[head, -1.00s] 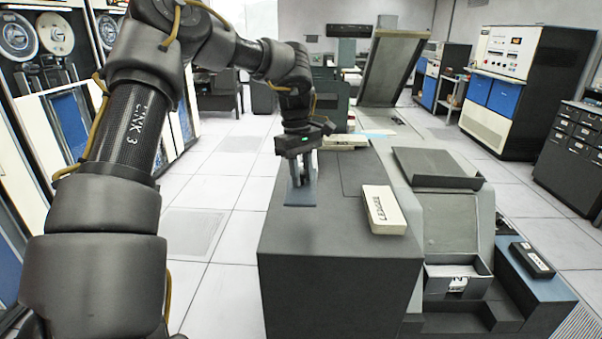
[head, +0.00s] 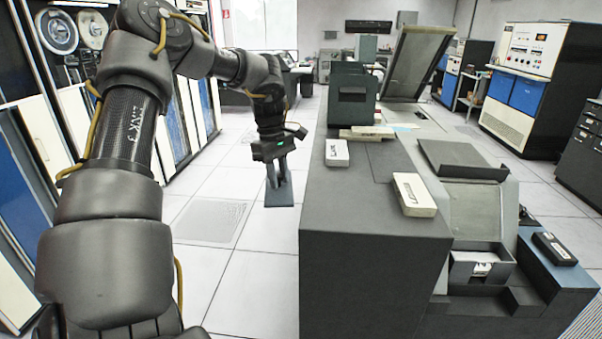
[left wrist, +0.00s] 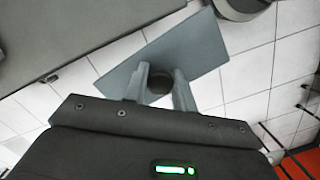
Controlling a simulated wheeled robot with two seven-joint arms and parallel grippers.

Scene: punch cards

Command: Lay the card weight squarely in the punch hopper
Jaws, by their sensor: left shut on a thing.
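The card weight (head: 283,193) is a flat blue-grey plate with a dark round knob. My left gripper (head: 279,173) is shut on it and holds it with the plate below the fingers, over the floor left of the dark cabinet. In the left wrist view, the fingers (left wrist: 160,84) are on either side of the knob, and the plate (left wrist: 203,45) lies slanted beyond them. An open box (head: 480,268) with a white labelled thing inside sits low on the machine at right, below a dark tray (head: 462,160). I cannot tell which is the punch hopper. My right gripper is not in view.
The dark cabinet (head: 370,240) stands between the weight and the machine at right. On its top lie a white labelled box (head: 414,195) and a smaller white box (head: 337,152). A black labelled box (head: 554,249) rests on a blue unit. Floor left of the cabinet is clear.

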